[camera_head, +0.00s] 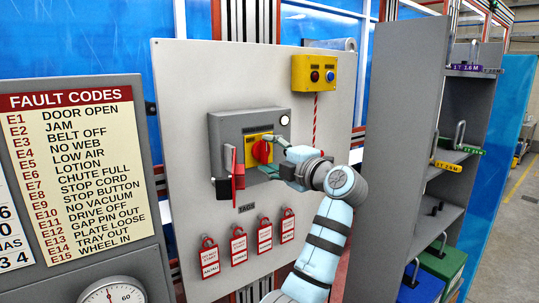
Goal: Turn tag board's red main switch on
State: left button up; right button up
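The tag board (190,110) is a light grey upright panel. Its grey switch box (228,130) carries a red main switch knob (261,151) on a yellow plate. A pale lamp (285,119) sits at the box's top right corner. The knob's right edge is partly hidden by the gripper.
A red handle-like piece (237,170) stands out left of the knob. Several red padlock tags (239,246) hang below the box. A yellow button box (315,73) is at upper right. A grey shelf unit (396,130) stands right; a fault code board (75,170) stands left.

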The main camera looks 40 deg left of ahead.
pick_arm(q)
jog(key=shift+o, duration=1.3)
jog(key=shift+d, duration=0.1)
jog(key=shift+d, duration=0.1)
jog(key=v, duration=1.1)
jog(key=shift+d, duration=0.3)
